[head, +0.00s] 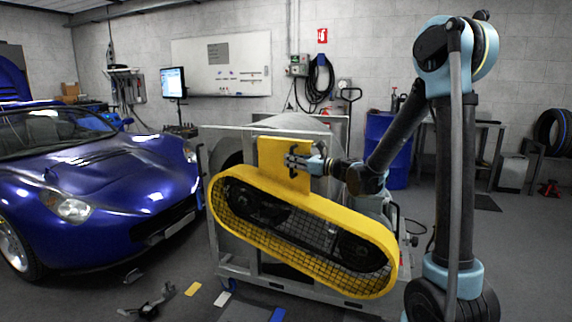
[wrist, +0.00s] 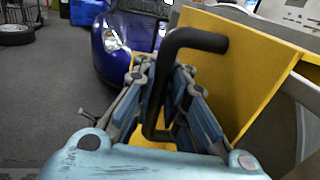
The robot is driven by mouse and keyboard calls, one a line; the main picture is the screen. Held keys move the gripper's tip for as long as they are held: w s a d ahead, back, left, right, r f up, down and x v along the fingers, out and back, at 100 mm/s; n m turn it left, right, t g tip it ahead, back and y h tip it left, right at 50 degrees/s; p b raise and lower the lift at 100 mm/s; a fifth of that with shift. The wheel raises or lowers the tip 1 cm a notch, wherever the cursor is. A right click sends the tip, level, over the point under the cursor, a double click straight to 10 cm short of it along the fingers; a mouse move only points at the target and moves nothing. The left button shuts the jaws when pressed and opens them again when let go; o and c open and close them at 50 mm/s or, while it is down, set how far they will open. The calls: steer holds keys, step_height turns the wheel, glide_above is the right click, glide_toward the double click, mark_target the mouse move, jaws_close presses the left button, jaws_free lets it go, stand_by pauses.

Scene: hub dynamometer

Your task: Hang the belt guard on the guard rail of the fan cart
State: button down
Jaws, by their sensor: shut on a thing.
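The belt guard (head: 236,190) is a long yellow frame with rounded ends, black mesh and an upright yellow plate on top. It is tilted, its right end lower, and it is in front of the fan cart (head: 214,250), a grey metal frame. My gripper (head: 297,163) is at the upright plate. In the wrist view my gripper (wrist: 166,105) is shut on the black handle (wrist: 197,40) of the guard's yellow plate (wrist: 248,75). The guard hides much of the cart. I cannot tell whether the guard touches the cart, and the guard rail is not clearly made out.
A blue sports car (head: 95,190) stands close on the left. Dark parts (head: 150,303) and coloured floor markers (head: 193,289) lie at the front left. A blue drum (head: 392,150) and a workbench (head: 480,130) stand behind, on the right.

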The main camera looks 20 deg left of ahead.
steer(key=shift+w+d+f, duration=0.1)
steer(key=shift+w+f, duration=0.1)
steer(key=shift+w, duration=0.6)
steer(key=shift+w+f, duration=0.15)
steer(key=shift+w, duration=0.6)
steer(key=shift+w+d+f, duration=0.1)
steer(key=shift+w+f, duration=0.1)
steer(key=shift+w, duration=0.6)
steer(key=shift+f, duration=0.15)
steer(key=c, duration=1.5)
jaws_free()
steer(key=shift+c, duration=0.2)
